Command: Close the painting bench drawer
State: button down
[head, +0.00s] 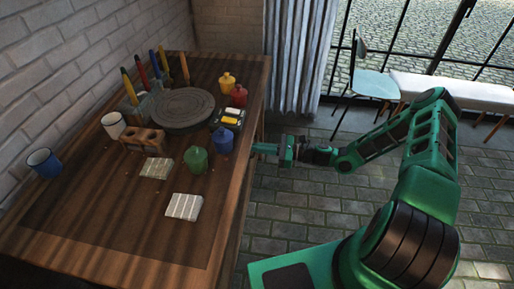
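The painting bench (100,225) is a dark wooden table that fills the left half of the head view. Its right-hand edge runs from the back wall down toward the camera. I cannot make out the drawer; the bench top hides most of the side below that edge. My gripper (262,148) is green and sits just right of this edge, beside the blue pot, with its tips pointing left toward the bench. The fingers are too small and edge-on to show a gap, and I cannot tell whether they touch the bench.
On the bench are a round grey turntable (182,108), a blue pot (223,140), a green pot (196,160), a white ribbed tile (184,207) and a blue mug (43,162). A chair (373,83) and a long white seat (440,88) stand by the window.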

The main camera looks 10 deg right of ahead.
jog(key=shift+w+a+r, duration=0.1)
jog(key=shift+a+r, duration=0.05)
jog(key=shift+a, duration=0.15)
jog(key=v, duration=1.4)
jog(key=shift+d+f, duration=0.25)
jog(key=shift+d, duration=0.05)
